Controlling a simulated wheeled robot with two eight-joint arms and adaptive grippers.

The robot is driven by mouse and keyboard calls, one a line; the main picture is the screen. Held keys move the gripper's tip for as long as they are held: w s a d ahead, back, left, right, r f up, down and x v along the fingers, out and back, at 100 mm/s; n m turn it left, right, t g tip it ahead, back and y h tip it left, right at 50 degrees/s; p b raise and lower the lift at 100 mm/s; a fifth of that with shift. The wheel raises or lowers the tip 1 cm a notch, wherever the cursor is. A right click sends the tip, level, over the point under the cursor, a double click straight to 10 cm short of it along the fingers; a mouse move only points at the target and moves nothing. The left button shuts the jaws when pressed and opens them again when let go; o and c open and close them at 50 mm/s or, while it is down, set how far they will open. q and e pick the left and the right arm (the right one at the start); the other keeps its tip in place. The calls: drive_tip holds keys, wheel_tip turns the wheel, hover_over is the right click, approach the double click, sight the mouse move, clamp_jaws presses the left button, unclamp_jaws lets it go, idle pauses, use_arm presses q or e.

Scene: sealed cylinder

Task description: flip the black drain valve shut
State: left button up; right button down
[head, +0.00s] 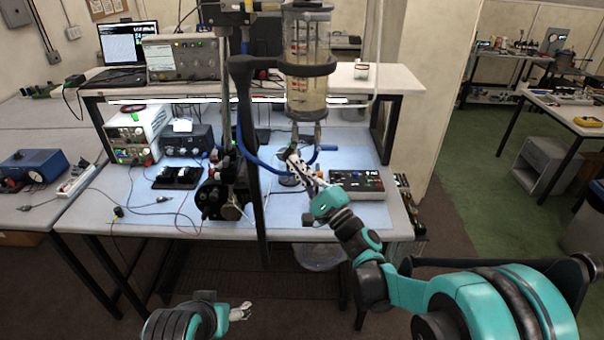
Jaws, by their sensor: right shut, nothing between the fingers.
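The sealed clear cylinder (306,88) with yellowish liquid hangs upright in a black clamp above the bench. Fittings and a blue tube (262,162) run below it. The black drain valve is too small to make out for certain; the dark parts under the cylinder are partly covered by my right gripper. My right gripper (291,156) is shut and empty, just below the cylinder's fittings and close to the blue tube. I cannot tell whether it touches anything. My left gripper (247,311) is low in front of the bench, away from the cylinder, its fingers too small to judge.
The black stand post (248,130) rises left of the cylinder. A control box with buttons (357,185) sits right of my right gripper. A dark motor (221,197) stands at the front edge. A clear round vessel (320,256) is below the bench. Instruments fill the left side.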

use_arm(q)
drive_tip(key=shift+f+b, duration=0.75)
drive_tip(key=shift+f, duration=0.2)
use_arm(e)
drive_tip(key=a, duration=0.3)
drive_tip(key=shift+a+r, duration=0.25)
drive_tip(key=shift+r, duration=0.1)
